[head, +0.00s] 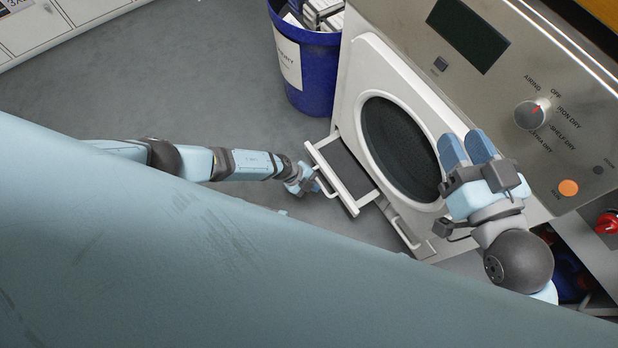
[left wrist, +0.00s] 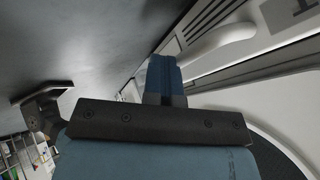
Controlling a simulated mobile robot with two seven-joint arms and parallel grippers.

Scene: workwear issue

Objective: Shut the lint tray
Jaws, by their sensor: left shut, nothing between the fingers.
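The lint tray (head: 347,172) is a white-framed drawer with a dark inside. It stands pulled out from the lower left of the dryer's white front. My left gripper (head: 315,186) is shut and empty at the tray's outer front edge, near its handle bar; whether it touches cannot be told. In the left wrist view its shut fingers (left wrist: 164,76) point toward a white panel with a rounded white handle (left wrist: 222,40). My right gripper (head: 466,148) is over the dryer's front, right of the round door (head: 390,140), its two blue fingers side by side with nothing between them.
The dryer's steel control panel (head: 490,80) has a dial (head: 532,113) and an orange button (head: 568,187). A blue bin (head: 308,75) stands beside the dryer. A large pale blue surface fills the lower left foreground. Grey floor left of the tray is clear.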

